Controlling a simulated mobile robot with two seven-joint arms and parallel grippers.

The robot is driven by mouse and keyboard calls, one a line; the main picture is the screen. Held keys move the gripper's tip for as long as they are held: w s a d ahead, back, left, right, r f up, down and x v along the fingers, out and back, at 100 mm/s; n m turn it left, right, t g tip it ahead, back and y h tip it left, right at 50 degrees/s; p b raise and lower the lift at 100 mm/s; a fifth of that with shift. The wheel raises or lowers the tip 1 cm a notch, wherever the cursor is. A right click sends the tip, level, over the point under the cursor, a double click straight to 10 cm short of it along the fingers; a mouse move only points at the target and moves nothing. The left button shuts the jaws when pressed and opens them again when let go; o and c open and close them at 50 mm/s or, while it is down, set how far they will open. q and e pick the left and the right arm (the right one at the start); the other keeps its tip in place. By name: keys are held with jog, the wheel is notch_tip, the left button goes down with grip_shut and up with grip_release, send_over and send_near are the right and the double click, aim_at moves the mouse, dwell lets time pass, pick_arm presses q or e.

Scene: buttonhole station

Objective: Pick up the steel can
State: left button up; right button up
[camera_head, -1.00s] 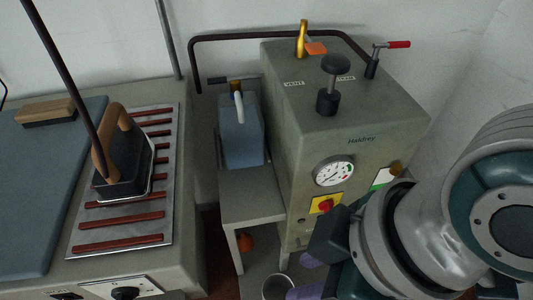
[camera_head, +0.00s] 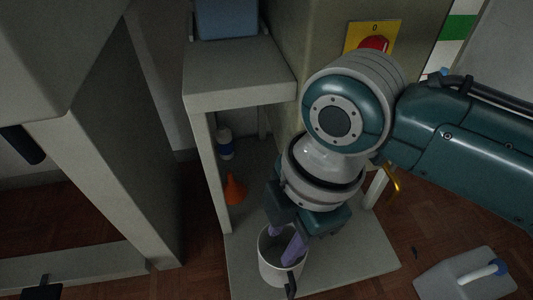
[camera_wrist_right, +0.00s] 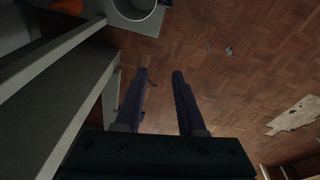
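The steel can (camera_head: 269,272) is a light grey, open-topped vessel with a dark part on its front. It stands on the low shelf of the grey stand in the head view. Its round rim (camera_wrist_right: 117,14) is cut off by the top of the right wrist view. My right gripper (camera_head: 282,247) has purple fingers that overlap the can's mouth in the head view. In the wrist view the fingers (camera_wrist_right: 159,74) are apart with nothing between them, and the can is beyond their tips. How high they are above the can is unclear. My left gripper is out of view.
The stand's upper shelf (camera_head: 240,72) and legs are left of my right arm. An orange funnel (camera_head: 234,188) and a white-and-blue bottle (camera_head: 225,144) are behind the can.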

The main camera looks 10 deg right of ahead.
aim_at(296, 272)
jog(key=w+d+f+n+b, duration=0.1)
jog(key=d+f+b, duration=0.1)
jog(key=f+b, duration=0.8)
jog(key=w+d+f+n+h+b, duration=0.1)
jog(key=w+f+b, duration=0.1)
jog(key=f+b, duration=0.8)
jog(key=w+d+f+n+h+b, duration=0.1)
jog(key=d+f+b, duration=0.1)
jog(key=f+b, duration=0.8)
jog(key=shift+w+d+f, duration=0.2)
jog(key=shift+f, duration=0.75)
jog(key=shift+w+d+f, duration=0.15)
jog(key=shift+f, duration=0.75)
jog(key=shift+r, duration=0.1)
grip_shut()
